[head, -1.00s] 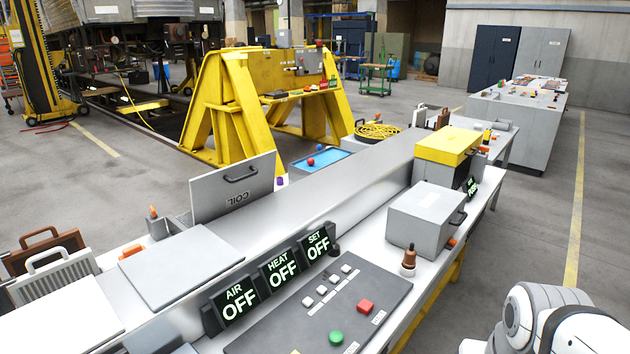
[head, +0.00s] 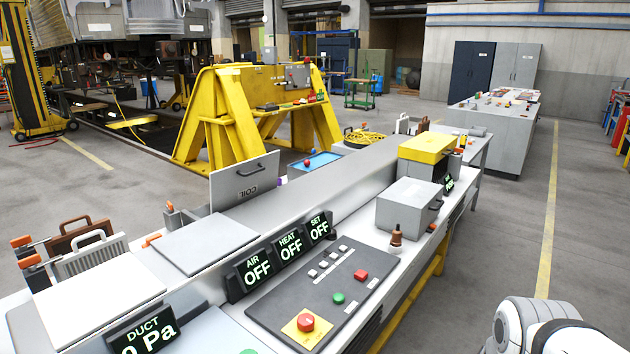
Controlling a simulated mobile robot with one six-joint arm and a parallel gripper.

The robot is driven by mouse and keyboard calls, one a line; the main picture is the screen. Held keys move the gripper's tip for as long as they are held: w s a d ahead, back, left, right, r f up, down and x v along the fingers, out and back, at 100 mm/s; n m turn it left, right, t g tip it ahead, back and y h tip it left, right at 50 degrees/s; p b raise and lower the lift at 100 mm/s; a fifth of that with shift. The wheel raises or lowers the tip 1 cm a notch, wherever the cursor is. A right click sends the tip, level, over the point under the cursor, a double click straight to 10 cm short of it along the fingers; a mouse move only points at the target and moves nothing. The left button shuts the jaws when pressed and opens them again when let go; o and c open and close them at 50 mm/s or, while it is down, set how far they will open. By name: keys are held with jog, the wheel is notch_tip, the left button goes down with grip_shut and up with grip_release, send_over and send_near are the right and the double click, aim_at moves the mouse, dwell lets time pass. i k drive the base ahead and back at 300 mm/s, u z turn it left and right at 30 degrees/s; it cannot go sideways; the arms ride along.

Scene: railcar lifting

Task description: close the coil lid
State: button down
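The coil lid (head: 245,180) is a grey panel with a dark handle, marked COIL upside down. It stands upright, open, at the far edge of the long grey bench unit (head: 330,171). My white arm (head: 548,328) shows at the bottom right corner, well apart from the lid. My gripper is out of view.
Three displays (head: 290,244) read AIR OFF, HEAT OFF and SET OFF. A control panel (head: 276,300) has red and green buttons. A grey box (head: 405,205) and a yellow-topped block (head: 428,147) stand on the bench. Free floor (head: 505,240) lies to the right.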

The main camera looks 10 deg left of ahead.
aim_at(231, 186)
jog(key=u, duration=0.15)
jog(key=i, duration=1.2)
jog(key=z, duration=0.1)
